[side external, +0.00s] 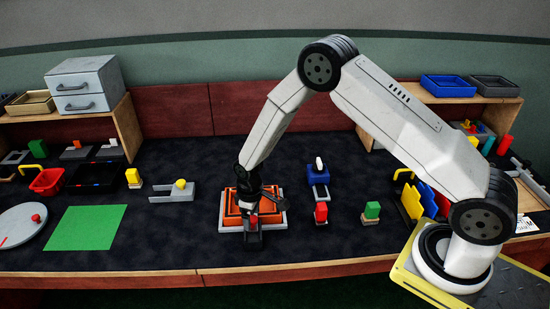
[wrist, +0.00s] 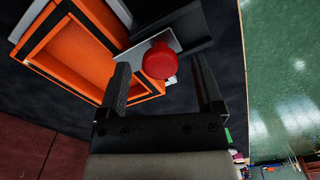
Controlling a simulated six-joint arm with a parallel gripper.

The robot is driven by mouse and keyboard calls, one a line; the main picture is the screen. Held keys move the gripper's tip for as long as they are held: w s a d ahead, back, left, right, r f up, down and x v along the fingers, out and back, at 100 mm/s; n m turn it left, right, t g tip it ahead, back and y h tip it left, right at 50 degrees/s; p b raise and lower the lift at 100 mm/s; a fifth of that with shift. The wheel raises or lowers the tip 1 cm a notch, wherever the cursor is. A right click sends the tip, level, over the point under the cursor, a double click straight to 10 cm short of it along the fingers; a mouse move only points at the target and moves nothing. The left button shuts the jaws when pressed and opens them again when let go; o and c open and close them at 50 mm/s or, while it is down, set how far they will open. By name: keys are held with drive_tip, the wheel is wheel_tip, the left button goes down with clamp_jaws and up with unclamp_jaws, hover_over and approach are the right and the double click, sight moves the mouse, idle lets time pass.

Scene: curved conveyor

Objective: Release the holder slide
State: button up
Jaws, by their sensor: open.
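A slide with a round red knob (wrist: 160,61) and a light grey plate (wrist: 138,50) shows in the wrist view, beside a dark grey part (wrist: 185,24). An orange tray (wrist: 60,42) lies next to it; the tray also shows in the side view (side external: 231,219) on a light base. My gripper (wrist: 162,82) is open. Its two fingers stand apart on either side of the red knob, with visible gaps. In the side view my gripper (side external: 252,207) is low over the tray's front right, and it partly hides the slide and knob.
A grey bracket with a yellow ball (side external: 180,184) stands left of the tray. A green mat (side external: 86,232) lies at left. The dark table is clear between them.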

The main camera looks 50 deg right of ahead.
sight(253, 238)
drive_tip(key=shift+f, duration=0.2)
clamp_jaws()
idle(0.3)
drive_tip(key=shift+s+a, duration=1.25)
unclamp_jaws()
drive_tip(key=shift+r, duration=0.1)
